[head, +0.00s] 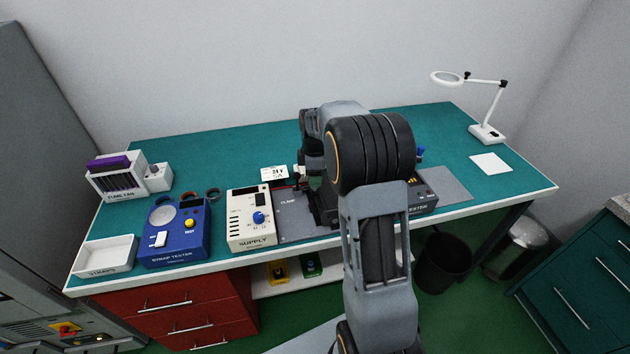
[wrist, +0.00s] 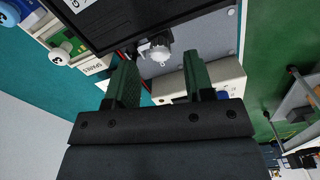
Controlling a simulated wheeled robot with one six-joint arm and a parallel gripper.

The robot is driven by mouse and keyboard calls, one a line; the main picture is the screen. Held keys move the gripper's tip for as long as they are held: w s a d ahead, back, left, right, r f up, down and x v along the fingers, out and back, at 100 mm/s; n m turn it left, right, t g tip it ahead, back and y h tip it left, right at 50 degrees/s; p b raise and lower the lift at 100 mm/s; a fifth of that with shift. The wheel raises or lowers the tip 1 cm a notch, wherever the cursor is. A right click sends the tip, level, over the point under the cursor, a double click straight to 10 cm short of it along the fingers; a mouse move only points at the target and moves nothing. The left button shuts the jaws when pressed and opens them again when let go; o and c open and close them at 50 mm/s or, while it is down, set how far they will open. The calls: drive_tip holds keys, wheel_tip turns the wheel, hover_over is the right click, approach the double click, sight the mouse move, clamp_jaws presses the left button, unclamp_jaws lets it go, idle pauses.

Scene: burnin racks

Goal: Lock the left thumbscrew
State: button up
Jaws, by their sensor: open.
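In the wrist view, a pale silver thumbscrew knob (wrist: 160,48) sits at the edge of a dark unit (wrist: 105,18) with a white label. My gripper (wrist: 161,72) is open, with its two green fingers apart. The knob shows beyond the fingertips, roughly in line with the gap, and nothing is held. I cannot tell from this view whether it is the left thumbscrew. In the head view, my arm hides most of the gripper and the work spot above the grey plate (head: 297,222). The black tester (head: 424,196) shows partly at the right of my arm.
The cream supply box (head: 250,234) and blue cheap tester (head: 175,248) stand at the left. A white tray (head: 106,270) is at the front left corner. A magnifier lamp (head: 487,133) and white sheet (head: 491,162) are at the right. The back middle of the green bench (head: 225,150) is clear.

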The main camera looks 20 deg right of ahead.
drive_tip(key=shift+f, duration=1.45)
clamp_jaws()
